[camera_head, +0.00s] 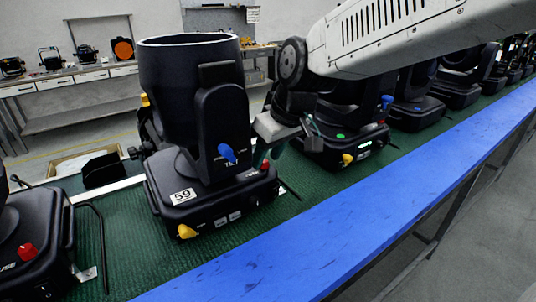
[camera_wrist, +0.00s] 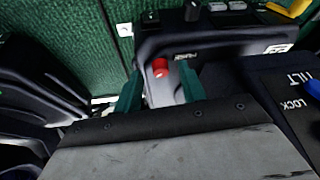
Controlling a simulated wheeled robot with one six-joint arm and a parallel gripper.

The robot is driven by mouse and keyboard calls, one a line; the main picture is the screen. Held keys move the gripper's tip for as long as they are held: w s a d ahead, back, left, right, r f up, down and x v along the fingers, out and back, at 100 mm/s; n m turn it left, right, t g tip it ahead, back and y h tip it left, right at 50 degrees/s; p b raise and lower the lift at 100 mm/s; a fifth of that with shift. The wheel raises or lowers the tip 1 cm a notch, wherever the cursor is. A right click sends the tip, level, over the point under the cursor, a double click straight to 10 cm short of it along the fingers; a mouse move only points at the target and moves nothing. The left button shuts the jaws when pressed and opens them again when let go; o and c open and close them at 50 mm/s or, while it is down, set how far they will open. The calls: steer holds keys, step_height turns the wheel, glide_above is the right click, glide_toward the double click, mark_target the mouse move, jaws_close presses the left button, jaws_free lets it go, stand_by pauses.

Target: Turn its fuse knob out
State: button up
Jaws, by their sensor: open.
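The black stage light marked 59 (camera_head: 200,190) stands upright on the green belt. A small red knob (camera_head: 265,166) sits on its base's right end; in the wrist view the red knob (camera_wrist: 160,68) shows beside a small white label too blurred to read. I take it to be the fuse knob. My gripper (camera_head: 271,153) is at that end of the base. In the wrist view my gripper (camera_wrist: 161,86) is open, with one teal finger on each side of the knob's line. The knob shows between and just beyond the fingertips; I cannot tell whether they touch it.
A blue tilt-lock knob (camera_head: 227,153) is on the light's yoke, and a yellow knob (camera_head: 186,231) is on its base. Another light (camera_head: 340,140) stands close on the right, behind my gripper. A blue rail (camera_head: 330,235) runs along the belt's near edge.

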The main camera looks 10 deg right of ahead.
steer(key=v, duration=0.7)
steer(key=shift+r, duration=0.1)
steer(key=s+d+f+m+g+h, duration=0.1)
steer(key=s+d+f+m, duration=0.2)
steer(key=s+d, duration=0.4)
steer(key=s+d+f+m+g+h, duration=0.1)
steer(key=s+d+f+m+h, duration=0.1)
steer(key=s+d, duration=0.5)
steer(key=s+f+m, duration=0.1)
steer(key=s+f, duration=0.1)
steer(key=s, duration=0.4)
steer(key=shift+s+d+m, duration=0.2)
steer(key=shift+d+m, duration=0.1)
steer(key=shift+d, duration=0.05)
